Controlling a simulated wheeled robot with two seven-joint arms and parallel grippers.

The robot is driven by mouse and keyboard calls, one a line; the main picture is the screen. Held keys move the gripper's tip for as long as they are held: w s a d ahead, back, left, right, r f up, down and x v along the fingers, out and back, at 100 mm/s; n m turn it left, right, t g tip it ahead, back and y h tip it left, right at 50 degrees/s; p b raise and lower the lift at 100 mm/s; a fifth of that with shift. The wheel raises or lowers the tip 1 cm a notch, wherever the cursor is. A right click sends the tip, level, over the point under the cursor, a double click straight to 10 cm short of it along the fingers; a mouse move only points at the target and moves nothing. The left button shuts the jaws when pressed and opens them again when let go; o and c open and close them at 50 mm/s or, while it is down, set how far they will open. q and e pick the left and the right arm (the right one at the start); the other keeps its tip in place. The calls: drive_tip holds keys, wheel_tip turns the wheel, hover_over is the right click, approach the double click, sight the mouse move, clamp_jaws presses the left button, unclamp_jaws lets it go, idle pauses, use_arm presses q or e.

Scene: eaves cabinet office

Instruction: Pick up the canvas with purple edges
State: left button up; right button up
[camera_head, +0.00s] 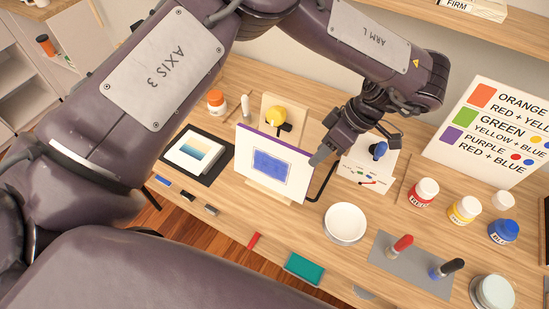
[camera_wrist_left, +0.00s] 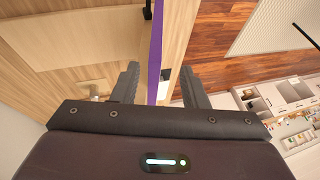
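The canvas with purple edges (camera_head: 254,182) stands upright on a small wooden support on the desk. Its white face carries a blue-violet rectangle. My left gripper (camera_head: 319,158) is at the canvas's right edge in the head view. In the left wrist view the purple edge (camera_wrist_left: 155,50) runs between the two open fingers (camera_wrist_left: 160,84), with a visible gap to each side. The fingers are around the edge and do not appear to press on it. My right gripper is not in view.
A framed picture on a black mat (camera_head: 210,172) lies left of the canvas. A white bowl (camera_head: 345,222), red (camera_head: 423,192) and yellow (camera_head: 464,210) paint jars and a colour chart (camera_head: 478,140) are to the right.

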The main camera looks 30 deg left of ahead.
sight(306, 165)
use_arm(q)
drive_tip(key=p+x, duration=0.1)
drive_tip(key=x, duration=0.2)
drive_tip(key=p+x, duration=0.1)
drive_tip(key=x, duration=0.3)
drive_tip(key=shift+w+a+f, duration=0.1)
drive_tip(key=shift+w, duration=0.1)
drive_tip(key=shift+a+f, duration=0.2)
drive_tip(key=shift+f, duration=0.15)
drive_tip(key=shift+c, duration=0.3)
clamp_jaws()
